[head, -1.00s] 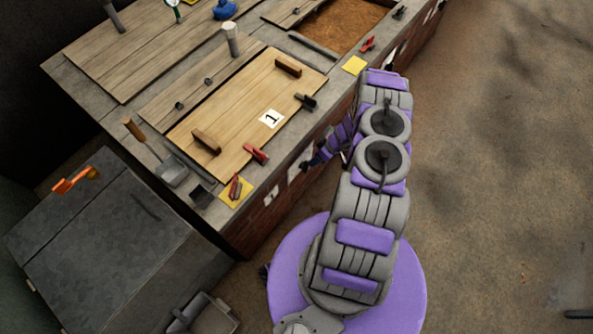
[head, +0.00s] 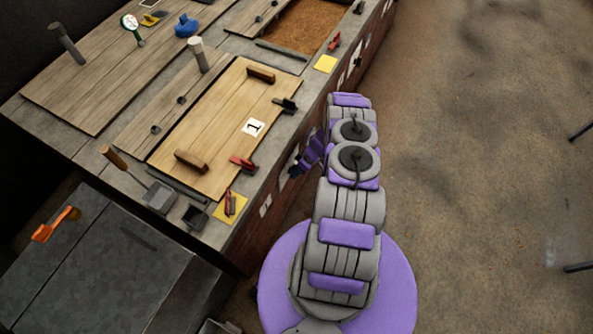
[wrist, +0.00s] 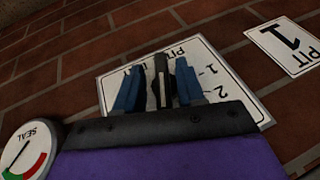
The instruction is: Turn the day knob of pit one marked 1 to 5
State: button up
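The day plate of pit one (wrist: 222,66) is a white panel on the brick wall with figures 1 and 2 readable; the rest is covered by my gripper. The day knob (wrist: 162,80) is dark with a pale line and stands out from this plate. My gripper (wrist: 160,88) has its two blue fingers on either side of the knob, with small gaps showing, so it looks open around it. In the head view my gripper (head: 297,168) is at the brick side wall, below the wooden lid marked 1 (head: 222,130); the knob is hidden there.
A SEAL gauge (wrist: 27,150) is at lower left in the wrist view, and a PIT 1 sign (wrist: 288,45) at right. A red clamp (head: 243,164) and dark clamp (head: 285,105) sit at the lid's edge. The floor at right is mostly clear.

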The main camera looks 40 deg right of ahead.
jog(key=shift+d, duration=0.1)
jog(key=shift+c, duration=0.7)
jog(key=shift+w+a+r, duration=0.1)
jog(key=shift+a, duration=0.15)
grip_shut()
